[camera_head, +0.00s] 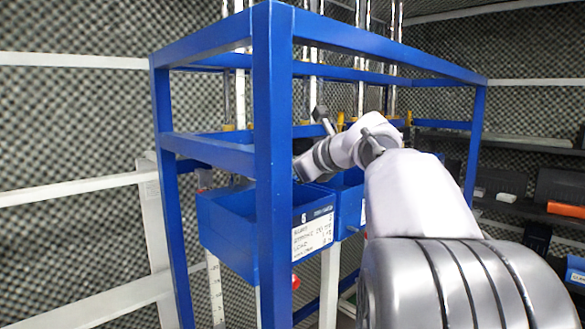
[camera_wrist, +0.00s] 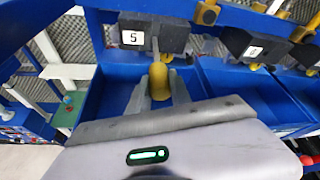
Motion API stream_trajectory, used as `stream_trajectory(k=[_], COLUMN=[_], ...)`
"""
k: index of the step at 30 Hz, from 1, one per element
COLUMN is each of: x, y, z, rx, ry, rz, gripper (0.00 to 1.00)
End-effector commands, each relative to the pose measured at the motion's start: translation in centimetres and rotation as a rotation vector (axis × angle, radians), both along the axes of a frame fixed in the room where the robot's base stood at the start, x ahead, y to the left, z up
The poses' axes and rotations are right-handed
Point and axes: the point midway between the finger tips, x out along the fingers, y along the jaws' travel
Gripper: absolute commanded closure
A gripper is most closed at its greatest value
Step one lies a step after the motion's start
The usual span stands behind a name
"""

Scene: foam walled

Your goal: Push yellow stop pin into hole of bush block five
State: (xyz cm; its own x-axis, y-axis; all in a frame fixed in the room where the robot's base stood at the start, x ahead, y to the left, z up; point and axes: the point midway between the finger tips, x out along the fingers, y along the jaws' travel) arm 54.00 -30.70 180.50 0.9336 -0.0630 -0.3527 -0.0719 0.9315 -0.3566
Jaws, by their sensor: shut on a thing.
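In the wrist view, bush block five (camera_wrist: 152,34) is a dark block with a white "5" label, fixed under the blue frame. My gripper (camera_wrist: 158,92) is just below it, shut on the yellow stop pin (camera_wrist: 159,80). The pin's rounded yellow body shows between the two grey fingers. A thin grey piece shows between the pin and the block's underside; I cannot tell how far any of it sits in the hole. In the head view, my arm reaches into the blue frame, and a blue post hides part of the area around my gripper.
Another labelled dark block (camera_wrist: 248,46) with a yellow pin (camera_wrist: 254,66) hangs to the right. Open blue bins (camera_wrist: 105,92) lie below the blocks. The blue frame (camera_head: 272,140) stands close around my arm, and a bin labelled 6 (camera_head: 232,228) hangs at its left side.

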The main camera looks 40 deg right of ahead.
Motion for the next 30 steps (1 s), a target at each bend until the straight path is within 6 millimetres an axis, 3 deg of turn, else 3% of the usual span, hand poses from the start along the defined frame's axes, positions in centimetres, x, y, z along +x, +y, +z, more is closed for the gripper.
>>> stream_trajectory(k=[30], x=[2.5], y=[0.2], z=[0.0], rx=[0.000], ry=[0.000], rz=[0.000], gripper=[1.00])
